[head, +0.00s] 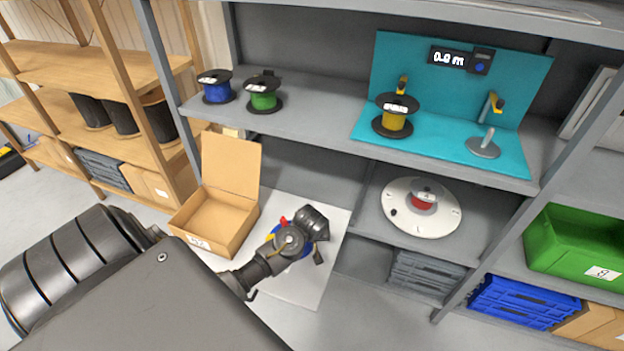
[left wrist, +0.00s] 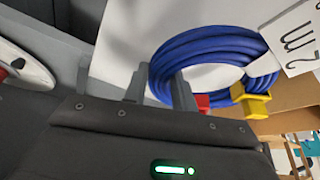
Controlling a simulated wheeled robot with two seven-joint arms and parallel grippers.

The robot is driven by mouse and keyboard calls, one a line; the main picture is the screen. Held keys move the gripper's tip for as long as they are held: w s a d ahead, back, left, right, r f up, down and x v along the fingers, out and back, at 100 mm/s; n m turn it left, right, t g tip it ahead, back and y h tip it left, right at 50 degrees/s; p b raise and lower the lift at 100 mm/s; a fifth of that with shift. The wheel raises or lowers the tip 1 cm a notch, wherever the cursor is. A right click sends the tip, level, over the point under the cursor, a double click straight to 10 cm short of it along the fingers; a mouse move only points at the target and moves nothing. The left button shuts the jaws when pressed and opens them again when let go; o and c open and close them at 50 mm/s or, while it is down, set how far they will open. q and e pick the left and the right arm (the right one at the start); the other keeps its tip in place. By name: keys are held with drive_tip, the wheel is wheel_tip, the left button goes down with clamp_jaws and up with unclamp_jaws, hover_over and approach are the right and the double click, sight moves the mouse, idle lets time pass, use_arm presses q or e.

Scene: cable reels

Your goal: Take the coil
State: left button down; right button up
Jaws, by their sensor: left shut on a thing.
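A coil of blue cable (left wrist: 206,48) fills the upper middle of the left wrist view. It has a red connector, a yellow connector (left wrist: 255,102) and a white tag marked 2 m (left wrist: 297,37). My left gripper (left wrist: 160,88) is shut on the coil's near side, with one finger on each side of the strands. In the head view my left gripper (head: 306,228) is over the white sheet, right of the open cardboard box (head: 223,217), and hides most of the coil. My right gripper is in neither view.
The grey shelf (head: 310,135) above holds blue and green reels and a teal measuring stand (head: 400,65) reading 0.0 m, with a yellow reel. A white disc with a red reel (head: 423,205) sits right. A green bin (head: 575,240) stands far right. Bare white sheet (head: 325,275) surrounds the gripper.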

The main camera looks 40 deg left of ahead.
use_arm(q)
drive_tip(key=s+d+r, duration=0.4)
drive_tip(key=s+r, duration=0.2)
drive_tip(key=s, duration=0.3)
drive_tip(key=shift+s+d+r, duration=0.15)
drive_tip(key=shift+s+d, duration=0.1)
drive_tip(key=shift+s, duration=0.15)
